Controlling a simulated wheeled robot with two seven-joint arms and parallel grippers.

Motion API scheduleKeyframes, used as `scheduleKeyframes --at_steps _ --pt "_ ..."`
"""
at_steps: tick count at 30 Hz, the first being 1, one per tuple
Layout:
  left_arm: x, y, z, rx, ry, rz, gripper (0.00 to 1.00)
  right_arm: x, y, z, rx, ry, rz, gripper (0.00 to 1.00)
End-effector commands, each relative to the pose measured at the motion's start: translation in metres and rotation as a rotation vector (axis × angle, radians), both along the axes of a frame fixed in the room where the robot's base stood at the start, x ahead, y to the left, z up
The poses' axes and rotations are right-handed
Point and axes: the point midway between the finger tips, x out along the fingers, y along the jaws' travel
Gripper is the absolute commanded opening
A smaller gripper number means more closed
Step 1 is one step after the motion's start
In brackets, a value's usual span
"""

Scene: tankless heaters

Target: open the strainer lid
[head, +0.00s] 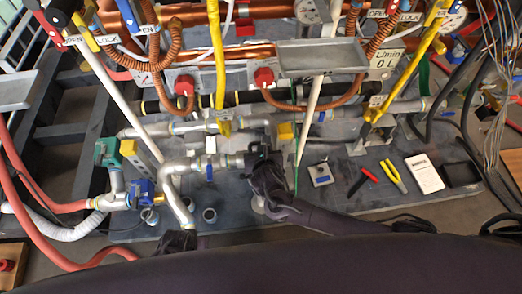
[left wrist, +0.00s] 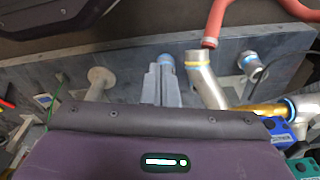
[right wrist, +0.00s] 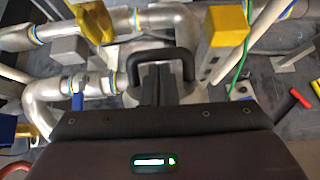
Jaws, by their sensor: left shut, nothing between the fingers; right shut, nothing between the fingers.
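The strainer is a silvery pipe fitting under my right gripper (right wrist: 161,78). Its lid carries a black U-shaped handle (right wrist: 158,52), which shows in the right wrist view just beyond and around my fingertips. The fingers are shut with nothing between them; I cannot tell whether they touch the handle. The lid itself is mostly hidden by my gripper. In the head view my right gripper (head: 262,162) is over the right end of the silver pipe. My left gripper (head: 178,240) is low near the front edge of the grey base. In the left wrist view its fingers (left wrist: 160,82) are shut and empty.
Silver pipes and a blue valve (head: 143,192) lie to the left. Red-handled pliers (head: 362,182), yellow-handled pliers (head: 393,175) and a white booklet (head: 425,173) lie to the right. Copper pipes (head: 190,60) cross behind.

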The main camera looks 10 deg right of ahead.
Motion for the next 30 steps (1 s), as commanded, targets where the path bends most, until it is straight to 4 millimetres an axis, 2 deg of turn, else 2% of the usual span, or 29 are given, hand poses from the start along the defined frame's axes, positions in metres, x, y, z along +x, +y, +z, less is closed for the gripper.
scheduleKeyframes --at_steps 9,15,30 --pt "-0.003 0.001 -0.002 0.001 0.001 0.001 0.0 0.001 0.0 0.002 -0.001 0.01 0.001 0.0" --pt "-0.009 0.007 -0.02 0.006 -0.008 0.01 0.0 0.005 0.0 0.003 0.0 0.045 -0.001 0.0" --pt "-0.024 0.016 -0.042 0.013 -0.018 0.022 0.0 0.012 -0.001 0.005 -0.002 0.106 -0.002 0.0"
